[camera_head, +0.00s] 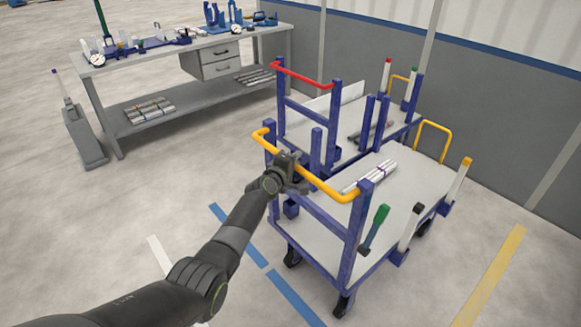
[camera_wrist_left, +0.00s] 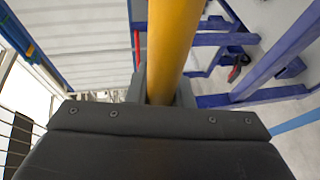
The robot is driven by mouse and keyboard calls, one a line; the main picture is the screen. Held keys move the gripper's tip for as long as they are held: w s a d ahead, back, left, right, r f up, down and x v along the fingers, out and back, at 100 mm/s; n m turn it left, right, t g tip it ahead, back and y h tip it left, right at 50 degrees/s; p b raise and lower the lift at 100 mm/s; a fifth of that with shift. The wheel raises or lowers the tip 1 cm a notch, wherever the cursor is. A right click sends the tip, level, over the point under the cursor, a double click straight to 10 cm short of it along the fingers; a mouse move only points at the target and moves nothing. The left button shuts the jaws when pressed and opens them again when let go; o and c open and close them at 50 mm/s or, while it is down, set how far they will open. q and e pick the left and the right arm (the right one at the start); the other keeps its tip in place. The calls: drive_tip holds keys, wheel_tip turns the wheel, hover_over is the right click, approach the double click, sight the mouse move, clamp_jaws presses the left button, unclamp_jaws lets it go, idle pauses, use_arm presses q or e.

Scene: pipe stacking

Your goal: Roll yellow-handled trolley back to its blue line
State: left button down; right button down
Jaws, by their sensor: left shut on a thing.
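The yellow-handled trolley (camera_head: 395,200) stands in the middle right of the head view, with a blue frame, a pale deck and black wheels. Its yellow handle (camera_head: 330,188) runs across the near left end. My left gripper (camera_head: 292,172) is shut on this handle, and the yellow bar (camera_wrist_left: 174,45) passes between the fingers in the left wrist view. The blue line (camera_head: 293,297) lies on the floor to the left of the trolley's near wheels, with another blue piece (camera_head: 234,231) further up-left. My right gripper is not in view.
A red-handled trolley (camera_head: 345,118) stands close behind the yellow-handled one. Pipes (camera_head: 370,177) lie on the near deck. A grey workbench (camera_head: 180,55) stands at the back left, and a grey wall (camera_head: 490,110) at the right. A yellow floor line (camera_head: 490,275) lies at the right. Open floor lies left.

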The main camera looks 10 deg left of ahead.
use_arm(q)
drive_tip(key=shift+w+d, duration=0.3)
drive_tip(key=shift+w, duration=0.1)
drive_tip(key=c, duration=1.3)
unclamp_jaws()
drive_tip(key=p+v, duration=0.6)
drive_tip(key=v, duration=1.1)
drive_tip(key=shift+s, duration=0.25)
